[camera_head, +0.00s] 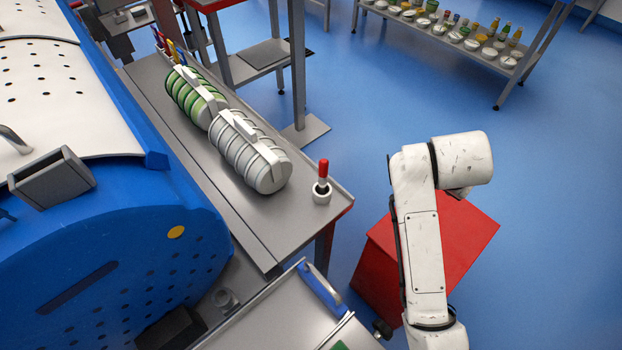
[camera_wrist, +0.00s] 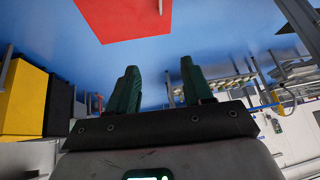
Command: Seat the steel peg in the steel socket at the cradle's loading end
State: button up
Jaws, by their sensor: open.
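A peg with a red grip (camera_head: 323,170) stands upright in a pale, round, cup-like holder (camera_head: 321,195) near the right end of the grey bench in the head view. Its lower part is hidden inside the holder. A small grey round fitting (camera_head: 225,298) sits low between the blue drum and the grey tray; I cannot tell whether it is the steel socket. My gripper (camera_wrist: 158,83) shows in the wrist view with two dark green fingers apart and nothing between them. In the head view my white arm is right of the bench, and the gripper itself is hidden.
Green-and-white (camera_head: 193,97) and white (camera_head: 249,152) ribbed carriers lie on the bench (camera_head: 262,222). A blue perforated drum (camera_head: 150,255) fills the left. A red box (camera_head: 446,238) stands behind my arm. A shelf of jars (camera_head: 470,45) is at the back right. Blue floor between is clear.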

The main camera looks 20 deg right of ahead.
jog(key=w+r+m, duration=0.5)
notch_tip(320, 180, up, 5)
jog(key=m+g+y, duration=0.3)
jog(key=m+y, duration=0.2)
jog(key=m, duration=1.2)
send_over(323, 175)
jog(key=shift+d+f, duration=0.2)
jog(key=shift+a+f, duration=0.2)
jog(key=shift+f, duration=0.05)
notch_tip(323, 175, down, 4)
jog(key=shift+f, duration=0.25)
jog(key=shift+w+d+f+p, duration=0.1)
jog(key=shift+w+f+p, duration=0.1)
jog(key=shift+f, duration=1.2)
jog(key=shift+w+d+f+p, duration=0.1)
jog(key=shift+w+f, duration=0.1)
jog(key=shift+f, duration=1.2)
jog(key=shift+c, duration=0.3)
